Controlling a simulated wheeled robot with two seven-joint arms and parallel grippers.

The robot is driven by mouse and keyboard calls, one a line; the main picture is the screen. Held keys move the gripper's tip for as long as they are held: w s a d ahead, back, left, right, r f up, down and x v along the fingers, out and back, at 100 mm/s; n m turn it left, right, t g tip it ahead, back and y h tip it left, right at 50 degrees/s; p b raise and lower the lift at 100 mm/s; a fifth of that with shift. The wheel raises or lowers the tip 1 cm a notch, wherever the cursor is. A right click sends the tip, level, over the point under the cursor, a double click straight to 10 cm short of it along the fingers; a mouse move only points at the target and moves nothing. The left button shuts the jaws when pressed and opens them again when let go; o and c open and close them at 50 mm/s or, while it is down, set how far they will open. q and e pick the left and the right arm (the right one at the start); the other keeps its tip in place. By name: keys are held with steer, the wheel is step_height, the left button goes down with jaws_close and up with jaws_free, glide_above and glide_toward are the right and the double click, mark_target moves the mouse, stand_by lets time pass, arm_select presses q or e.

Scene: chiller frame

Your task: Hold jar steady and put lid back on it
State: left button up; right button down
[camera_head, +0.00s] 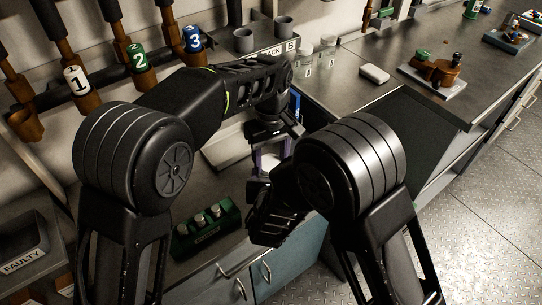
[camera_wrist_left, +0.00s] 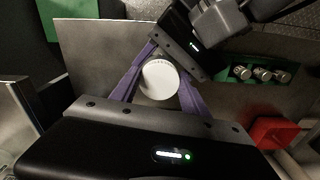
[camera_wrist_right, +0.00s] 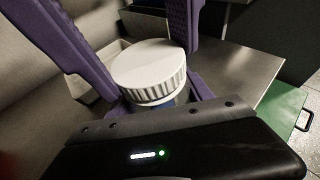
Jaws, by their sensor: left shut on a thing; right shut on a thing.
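The white ribbed lid (camera_wrist_right: 150,66) sits on or just over the mouth of the jar (camera_wrist_right: 170,99); I cannot tell whether it is seated. The lid's round top also shows in the left wrist view (camera_wrist_left: 158,79). My left gripper (camera_head: 271,149) points down from above, shut on the lid with its purple fingers. My right gripper (camera_head: 262,178) reaches in from the near right, shut on the jar just below. The jar looks about upright with a bluish label. Most of it is hidden by the fingers and gripper bodies.
A green block with several small capped vials (camera_head: 207,229) stands on the lower bench, near left. A red object (camera_wrist_left: 272,132) lies beside it. A rack of numbered tools (camera_head: 138,58) hangs at the back left. The right counter holds clear jars, a pale box (camera_head: 374,74) and a brown device (camera_head: 435,70).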

arm_select(q)
steer(key=m, duration=0.5)
steer(key=shift+a, duration=0.15)
steer(key=m, duration=0.5)
steer(key=shift+a, duration=0.1)
steer(key=m, duration=0.3)
steer(key=o, duration=1.3)
